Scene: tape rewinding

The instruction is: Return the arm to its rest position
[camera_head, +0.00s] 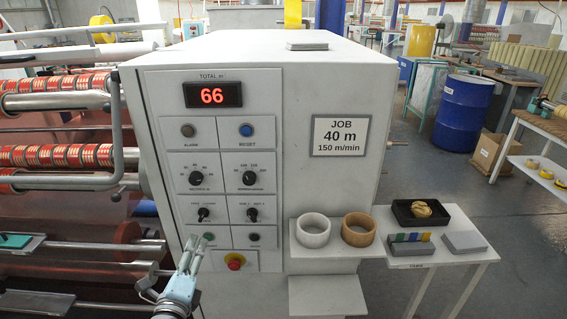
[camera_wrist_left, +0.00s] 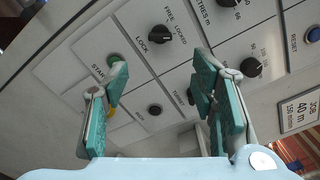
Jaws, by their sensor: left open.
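My left gripper (camera_head: 190,250) is in front of the lower left of the machine's control panel (camera_head: 213,110). In the left wrist view its two teal fingers (camera_wrist_left: 158,85) are apart with nothing between them. The green start button (camera_wrist_left: 113,58) shows just past one fingertip; I cannot tell whether they touch. It also shows in the head view (camera_head: 208,236), right of the gripper. The free/locked knob (camera_wrist_left: 162,35) lies beyond the gap between the fingers. My right gripper is not in view.
The red stop button (camera_head: 234,262) sits low on the panel. The display (camera_head: 212,95) reads 66; the job sign (camera_head: 339,135) says 40 m. A white roll (camera_head: 313,231) and a brown roll (camera_head: 359,230) stand on the shelf. Rollers (camera_head: 60,155) line the left side.

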